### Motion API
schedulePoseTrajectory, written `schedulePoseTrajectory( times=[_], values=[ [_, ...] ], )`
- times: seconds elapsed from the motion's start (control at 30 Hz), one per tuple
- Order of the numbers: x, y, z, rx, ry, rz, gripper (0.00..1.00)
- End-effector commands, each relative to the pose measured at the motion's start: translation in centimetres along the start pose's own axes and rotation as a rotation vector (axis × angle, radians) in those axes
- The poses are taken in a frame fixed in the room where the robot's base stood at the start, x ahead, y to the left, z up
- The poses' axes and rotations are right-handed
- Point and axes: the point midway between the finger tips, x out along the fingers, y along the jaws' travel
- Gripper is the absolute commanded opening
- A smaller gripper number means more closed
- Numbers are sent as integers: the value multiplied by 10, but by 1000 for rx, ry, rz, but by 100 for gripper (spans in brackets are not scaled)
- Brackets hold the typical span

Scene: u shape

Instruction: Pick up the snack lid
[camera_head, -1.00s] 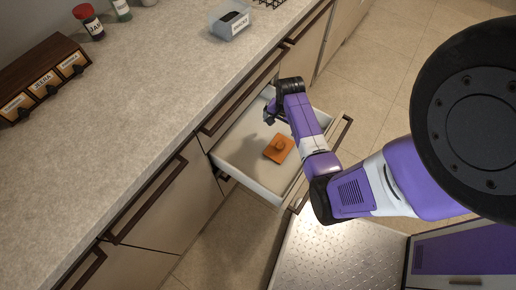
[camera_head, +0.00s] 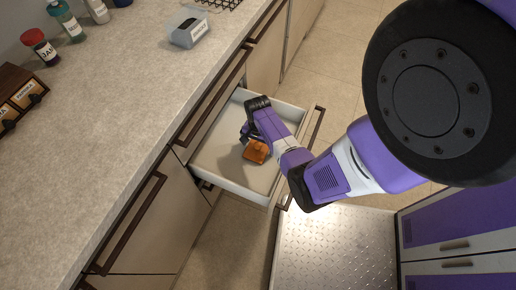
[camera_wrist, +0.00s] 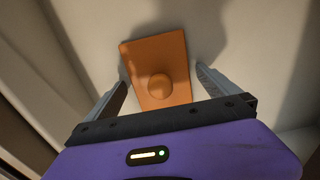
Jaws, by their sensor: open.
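The snack lid is an orange square plate with a round knob (camera_head: 256,152). It lies on the floor of the open drawer (camera_head: 226,162). In the wrist view the lid (camera_wrist: 155,60) is just beyond and between my fingers, its knob facing me. My gripper (camera_wrist: 160,85) is open, one finger on either side of the lid, with nothing held. In the head view my gripper (camera_head: 246,136) is inside the drawer right at the lid, and my arm hides part of the lid. I cannot tell whether the fingers touch it.
The drawer walls stand close around my gripper, with the drawer front and dark handle (camera_head: 304,150) at the right. The counter (camera_head: 110,130) is on the left, bearing a grey container (camera_head: 188,30), several jars and a wooden box (camera_head: 18,95). The rest of the drawer looks empty.

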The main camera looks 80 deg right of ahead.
Motion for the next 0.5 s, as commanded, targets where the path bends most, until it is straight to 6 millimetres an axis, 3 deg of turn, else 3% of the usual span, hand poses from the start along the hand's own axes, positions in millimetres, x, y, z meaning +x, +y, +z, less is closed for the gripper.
schedulePoseTrajectory(
  times=[0.23, 0.5],
  values=[
    [1, 0, 0, 0, 1, -1, 98],
    [1, 0, 0, 0, 1, -1, 45]
  ],
)
